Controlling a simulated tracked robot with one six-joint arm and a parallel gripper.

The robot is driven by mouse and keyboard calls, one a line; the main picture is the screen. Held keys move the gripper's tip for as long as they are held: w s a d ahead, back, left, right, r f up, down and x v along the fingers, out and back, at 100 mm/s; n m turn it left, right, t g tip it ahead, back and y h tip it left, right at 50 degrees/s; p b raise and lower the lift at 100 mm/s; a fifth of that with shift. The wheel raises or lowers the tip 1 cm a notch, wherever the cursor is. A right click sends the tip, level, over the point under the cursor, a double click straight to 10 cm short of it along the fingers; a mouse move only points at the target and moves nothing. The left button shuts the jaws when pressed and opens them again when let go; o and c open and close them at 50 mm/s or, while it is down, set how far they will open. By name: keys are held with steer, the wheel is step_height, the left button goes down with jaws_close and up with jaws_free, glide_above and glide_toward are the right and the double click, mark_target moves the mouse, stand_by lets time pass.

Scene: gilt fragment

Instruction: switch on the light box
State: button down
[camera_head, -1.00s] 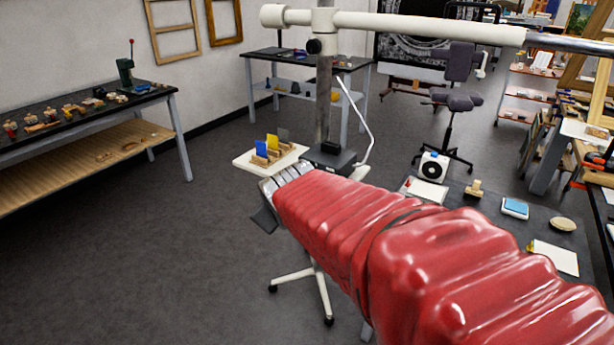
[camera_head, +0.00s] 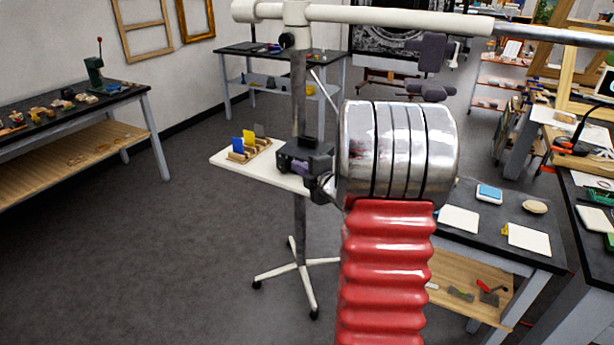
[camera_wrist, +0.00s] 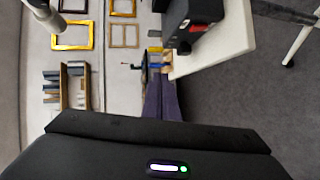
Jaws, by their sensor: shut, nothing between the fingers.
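I cannot pick out the light box with certainty. A black box (camera_wrist: 190,28) with a small red part on its side sits on a white tabletop in the wrist view; whether it is the light box I cannot tell. In the head view, dark parts (camera_head: 303,157) show on the white tabletop (camera_head: 228,163) by the upright post. My gripper's dark purple fingers (camera_wrist: 160,92) point up the wrist view, together and empty, left of and below the black box, apart from it in the picture. In the head view my arm hides the fingers.
Blue, yellow and grey cards (camera_head: 248,142) stand in wooden holders on the white tabletop. A dark bench (camera_head: 480,232) at the right holds white sheets and a blue-topped box (camera_head: 489,194). A white overhead bar (camera_head: 400,17) crosses above. Floor at the left is clear.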

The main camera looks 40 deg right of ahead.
steer(key=s+d+f+n+t+y, duration=0.2)
steer(key=s+d+f+n+y, duration=0.2)
steer(key=f, duration=0.5)
steer(key=s+d+n, duration=0.1)
steer(key=s+n, duration=0.1)
steer(key=s, duration=0.1)
steer(key=shift+s+d+f+t+y, duration=0.15)
steer(key=shift+s+f+t+y, duration=0.1)
steer(key=shift+s+t+y, duration=0.15)
steer(key=shift+w, duration=0.1)
steer(key=w, duration=1)
steer(key=shift+w+d+r, duration=0.25)
steer(key=shift+d+r, duration=0.1)
steer(key=shift+d, duration=0.05)
steer(key=shift+w+d+r, duration=0.1)
steer(key=shift+w+d, duration=0.1)
steer(key=shift+d, duration=0.3)
steer(key=shift+w+d+r, duration=0.1)
steer(key=shift+w+d, duration=0.05)
steer(key=shift+d, duration=0.3)
steer(key=shift+a, duration=0.1)
